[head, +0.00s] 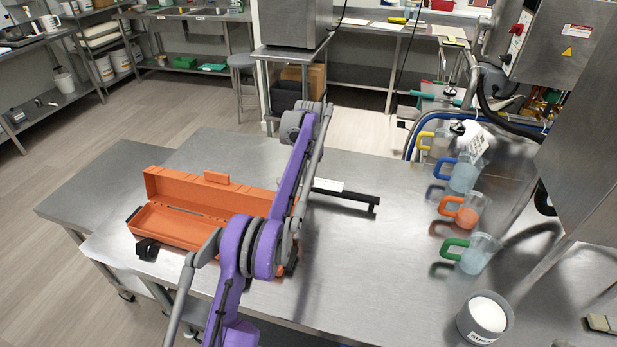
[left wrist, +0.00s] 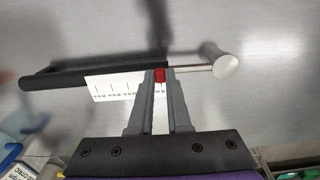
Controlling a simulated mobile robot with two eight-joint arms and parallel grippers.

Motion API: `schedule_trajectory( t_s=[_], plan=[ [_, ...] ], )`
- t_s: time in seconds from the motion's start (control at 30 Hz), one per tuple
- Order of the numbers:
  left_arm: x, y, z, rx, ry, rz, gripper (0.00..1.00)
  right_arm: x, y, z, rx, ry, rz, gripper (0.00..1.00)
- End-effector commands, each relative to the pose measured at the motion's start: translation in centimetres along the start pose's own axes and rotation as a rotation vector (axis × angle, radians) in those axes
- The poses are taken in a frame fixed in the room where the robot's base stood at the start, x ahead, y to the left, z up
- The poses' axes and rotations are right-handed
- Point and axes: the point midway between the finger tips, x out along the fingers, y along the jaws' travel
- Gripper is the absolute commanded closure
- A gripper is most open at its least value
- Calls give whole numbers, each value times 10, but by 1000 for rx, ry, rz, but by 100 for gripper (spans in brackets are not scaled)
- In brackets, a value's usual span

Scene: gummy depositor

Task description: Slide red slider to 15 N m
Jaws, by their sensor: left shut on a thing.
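A torque wrench lies on the steel table; its black bar (head: 345,196) shows in the head view, with the rest hidden behind my left arm. In the left wrist view the black bar (left wrist: 90,73) runs left and a silver rod ends in a round head (left wrist: 226,67) at right. A white scale card (left wrist: 112,86) with tick marks sits along the bar. The red slider (left wrist: 159,76) is at the card's right end. My left gripper (left wrist: 160,80) is shut on the red slider. The scale numbers are too small to read. My right gripper is in neither view.
An open orange case (head: 165,222) lies left of my arm on the table (head: 330,265). Several handled jugs, including a green-handled one (head: 472,255), stand at right. A white-filled container (head: 484,318) is at front right. The table's middle is clear.

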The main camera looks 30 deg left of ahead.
Motion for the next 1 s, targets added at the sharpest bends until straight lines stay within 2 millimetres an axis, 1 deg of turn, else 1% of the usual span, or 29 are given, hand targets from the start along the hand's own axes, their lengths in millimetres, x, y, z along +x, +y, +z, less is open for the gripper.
schedule_trajectory(
  t_s=[0.27,0.37,0.5,0.6,0.87,0.9,0.97,1.0],
  plan=[
    [0,2,0,1,0,0,100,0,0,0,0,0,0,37],
    [-1,12,-1,3,0,0,100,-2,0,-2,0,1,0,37],
    [-1,37,-1,4,1,1,100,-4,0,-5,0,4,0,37],
    [-1,48,-1,2,0,0,100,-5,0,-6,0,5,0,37],
    [0,48,0,0,0,0,100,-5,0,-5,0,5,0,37],
    [0,48,0,0,0,0,77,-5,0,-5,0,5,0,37],
    [0,48,0,0,0,0,66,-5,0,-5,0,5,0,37],
    [0,48,0,0,0,0,59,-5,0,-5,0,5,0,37]
  ],
)
